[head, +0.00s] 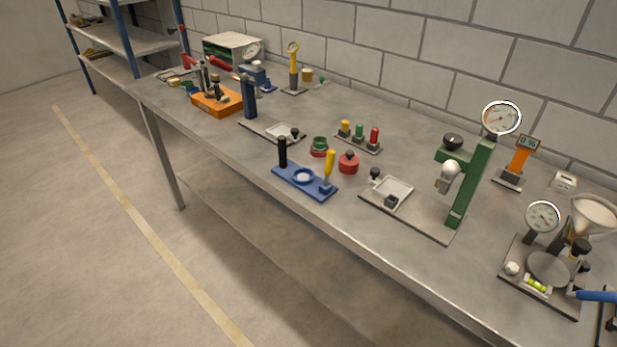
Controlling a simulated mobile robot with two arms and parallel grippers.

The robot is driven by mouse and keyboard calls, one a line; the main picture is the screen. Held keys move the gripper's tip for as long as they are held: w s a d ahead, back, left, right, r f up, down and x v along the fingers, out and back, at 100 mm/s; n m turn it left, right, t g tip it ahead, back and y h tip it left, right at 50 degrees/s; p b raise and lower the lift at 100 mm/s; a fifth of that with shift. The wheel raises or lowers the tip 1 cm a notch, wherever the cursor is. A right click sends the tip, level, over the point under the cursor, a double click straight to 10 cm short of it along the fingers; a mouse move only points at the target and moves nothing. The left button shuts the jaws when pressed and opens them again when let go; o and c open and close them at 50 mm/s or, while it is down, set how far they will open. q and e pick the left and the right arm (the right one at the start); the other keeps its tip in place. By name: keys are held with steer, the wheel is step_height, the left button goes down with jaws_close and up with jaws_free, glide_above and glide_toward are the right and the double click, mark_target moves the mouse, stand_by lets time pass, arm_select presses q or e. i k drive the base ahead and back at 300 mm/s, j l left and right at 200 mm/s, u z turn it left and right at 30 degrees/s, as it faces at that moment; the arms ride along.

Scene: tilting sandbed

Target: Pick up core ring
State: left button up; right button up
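I cannot tell for certain which item is the core ring. A pale ring-like round piece (303,176) sits in the middle of a blue plate (290,180), between a black post (282,152) and a yellow-handled post (329,165). A small green round piece (319,142) sits on a red base just behind the blue plate. A red round piece with a dark knob (348,163) stands to its right. Neither of my grippers shows in the head view.
A long grey workbench (390,130) runs along a block wall. A green gauge stand (474,180) and a plate with a dial (541,215) stand at right. An orange box (217,104) is at the far left. Shelving (112,38) stands beyond. The floor in front is clear.

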mark_target(320, 146)
steer(key=i+j+z, duration=0.4)
steer(key=j, duration=0.35)
steer(key=i+j+z, duration=0.2)
steer(key=j, duration=0.2)
